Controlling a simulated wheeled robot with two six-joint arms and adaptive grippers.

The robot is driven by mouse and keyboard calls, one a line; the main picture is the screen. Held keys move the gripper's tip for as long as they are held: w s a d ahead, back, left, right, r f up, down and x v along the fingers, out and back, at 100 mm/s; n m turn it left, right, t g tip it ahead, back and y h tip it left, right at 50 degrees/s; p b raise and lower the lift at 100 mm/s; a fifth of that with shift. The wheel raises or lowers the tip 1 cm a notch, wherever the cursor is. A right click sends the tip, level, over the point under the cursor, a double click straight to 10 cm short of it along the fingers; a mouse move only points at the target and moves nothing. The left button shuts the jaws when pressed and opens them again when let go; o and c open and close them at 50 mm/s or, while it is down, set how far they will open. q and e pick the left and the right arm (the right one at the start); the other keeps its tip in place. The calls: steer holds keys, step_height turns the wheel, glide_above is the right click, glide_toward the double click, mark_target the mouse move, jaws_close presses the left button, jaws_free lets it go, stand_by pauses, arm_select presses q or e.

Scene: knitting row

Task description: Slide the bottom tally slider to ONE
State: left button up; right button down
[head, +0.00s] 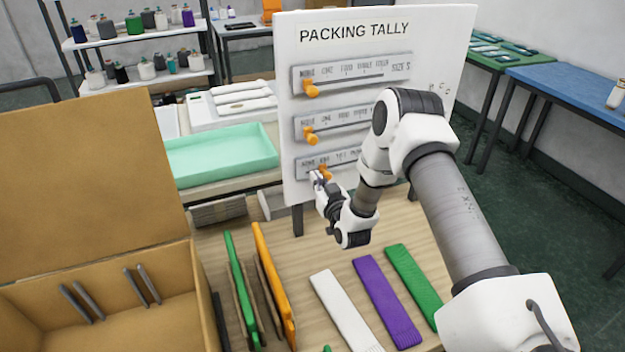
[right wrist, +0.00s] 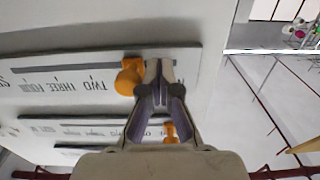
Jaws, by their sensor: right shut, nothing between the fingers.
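The white PACKING TALLY board (head: 440,60) stands upright with three slider rails. On the bottom rail (head: 345,160) the orange knob (head: 325,172) sits near the ONE label, right of the two knobs above. My right gripper (head: 317,178) is shut and empty at the bottom rail, just left of that knob. In the right wrist view, turned upside down, the shut fingertips (right wrist: 159,70) are beside the bottom knob (right wrist: 130,77), close to or touching it. The fingers hide part of the rail; TWO, THREE and FOUR show. My left gripper is out of view.
The top knob (head: 311,90) and middle knob (head: 310,136) sit near their left ends. White (head: 345,312), purple (head: 385,300) and green (head: 413,273) knitted strips lie on the table below. An open cardboard box (head: 205,300) stands at left.

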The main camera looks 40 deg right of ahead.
steer(key=shift+w+a+b, duration=0.15)
steer(key=shift+a+b, duration=0.15)
steer(key=shift+a, duration=0.25)
steer(key=shift+s+a+p, duration=0.1)
steer(key=shift+s+p, duration=0.25)
steer(key=shift+s, duration=0.2)
steer(key=p+v, duration=0.1)
steer(key=v, duration=0.6)
steer(key=shift+p, duration=0.35)
